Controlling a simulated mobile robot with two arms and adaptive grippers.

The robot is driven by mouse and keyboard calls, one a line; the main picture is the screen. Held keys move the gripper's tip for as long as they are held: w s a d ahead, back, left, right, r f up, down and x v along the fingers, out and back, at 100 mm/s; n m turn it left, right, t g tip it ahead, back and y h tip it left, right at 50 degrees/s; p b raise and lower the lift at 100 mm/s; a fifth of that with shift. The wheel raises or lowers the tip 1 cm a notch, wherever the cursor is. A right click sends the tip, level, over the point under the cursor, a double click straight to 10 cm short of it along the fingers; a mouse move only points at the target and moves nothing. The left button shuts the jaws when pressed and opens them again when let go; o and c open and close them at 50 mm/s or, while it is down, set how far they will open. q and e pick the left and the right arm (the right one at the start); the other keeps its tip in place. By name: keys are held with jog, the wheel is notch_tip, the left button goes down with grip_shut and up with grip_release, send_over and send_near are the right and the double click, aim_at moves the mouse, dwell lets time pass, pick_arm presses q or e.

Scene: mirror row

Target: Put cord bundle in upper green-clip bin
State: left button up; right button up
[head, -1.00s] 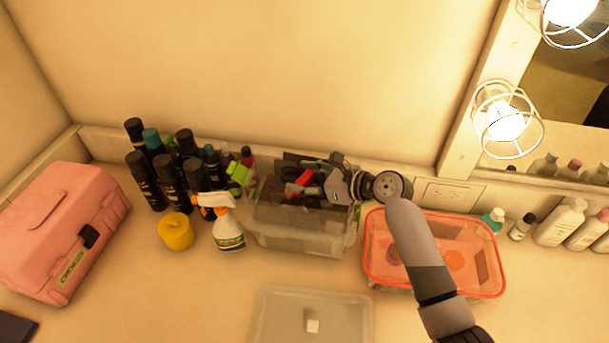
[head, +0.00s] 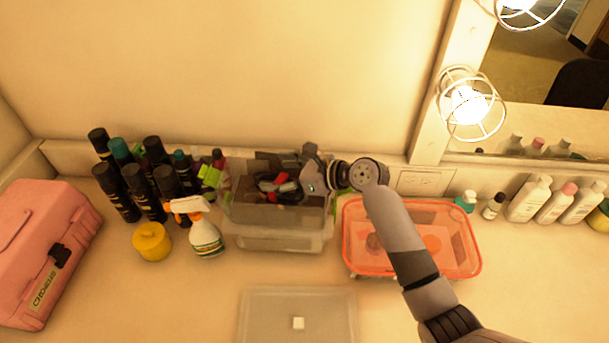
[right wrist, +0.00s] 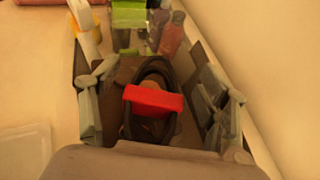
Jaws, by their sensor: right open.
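The cord bundle, black loops with a red band (head: 285,187), lies inside the upper clear bin (head: 316,217); it also shows in the right wrist view (right wrist: 155,101). Light green clips show at this bin's left (head: 210,175) and right ends. My right gripper (head: 285,176) is over the bin, coming in from its right side. In the right wrist view its fingers stand open (right wrist: 155,90), one on each side of the bundle and apart from it. My left gripper is not in view.
Another clear bin is under the upper one. Dark bottles (head: 135,190), a spray bottle (head: 205,235) and a yellow candle (head: 152,241) stand left. An orange-rimmed container (head: 465,235) is right. A clear lid (head: 270,320) lies in front. The wall is close behind.

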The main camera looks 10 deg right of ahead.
jog(key=b+v, duration=0.1)
jog(key=v, duration=1)
jog(key=shift+d, duration=0.2)
jog(key=shift+s+f, duration=0.1)
